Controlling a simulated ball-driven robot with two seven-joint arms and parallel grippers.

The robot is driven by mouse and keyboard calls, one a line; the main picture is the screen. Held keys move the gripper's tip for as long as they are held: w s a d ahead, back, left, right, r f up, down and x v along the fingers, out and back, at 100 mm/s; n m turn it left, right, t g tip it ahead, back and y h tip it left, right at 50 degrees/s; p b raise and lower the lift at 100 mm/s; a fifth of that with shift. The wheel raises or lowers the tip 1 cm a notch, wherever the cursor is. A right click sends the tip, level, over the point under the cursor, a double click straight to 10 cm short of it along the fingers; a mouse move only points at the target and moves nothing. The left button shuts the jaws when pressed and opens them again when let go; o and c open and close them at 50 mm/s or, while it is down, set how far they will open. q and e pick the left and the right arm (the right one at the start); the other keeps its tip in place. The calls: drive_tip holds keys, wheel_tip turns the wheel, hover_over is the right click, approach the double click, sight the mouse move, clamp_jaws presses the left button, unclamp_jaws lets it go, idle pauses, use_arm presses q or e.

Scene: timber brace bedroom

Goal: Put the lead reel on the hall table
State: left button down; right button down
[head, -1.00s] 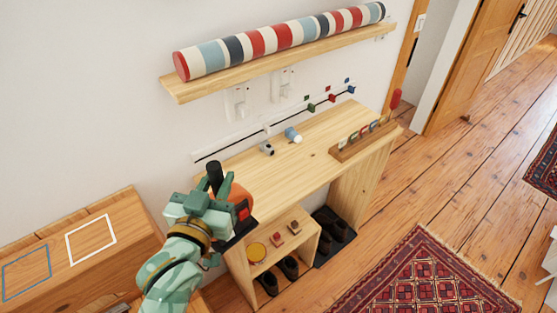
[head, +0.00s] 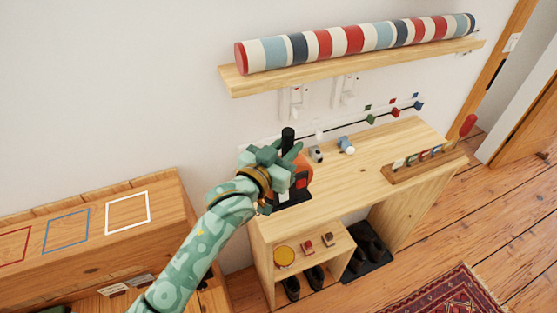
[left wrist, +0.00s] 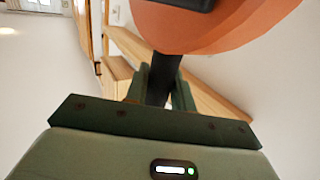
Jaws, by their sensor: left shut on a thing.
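The lead reel (head: 304,168) is orange with a black handle and a dark foot. My left gripper (head: 284,160) is shut on it, and the gripper and arm hide part of it in the head view. The left wrist view shows the orange reel (left wrist: 215,28) close up, with its black post (left wrist: 164,86) between the fingers (left wrist: 162,88). The hall table (head: 350,183) is pale wood. The reel is at the left end of its top; I cannot tell whether its foot touches the wood. My right gripper is not in view.
On the tabletop are a small grey item (head: 316,154), a blue-and-white item (head: 346,145) and a wooden rack (head: 424,166) at the right. A shelf (head: 350,66) with a striped roll hangs above. The middle front of the tabletop is clear.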

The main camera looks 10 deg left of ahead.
use_arm(q)
drive_tip(key=w+a+f+b, duration=0.3)
drive_tip(key=w+f, duration=0.2)
drive_tip(key=f, duration=0.4)
drive_tip(key=shift+w+a+f, duration=0.2)
drive_tip(key=shift+a+f, duration=0.05)
drive_tip(key=shift+a, duration=0.1)
drive_tip(key=shift+f, duration=0.1)
drive_tip(key=c, duration=1.3)
unclamp_jaws()
drive_tip(key=shift+f, duration=0.15)
drive_tip(key=shift+o, duration=0.7)
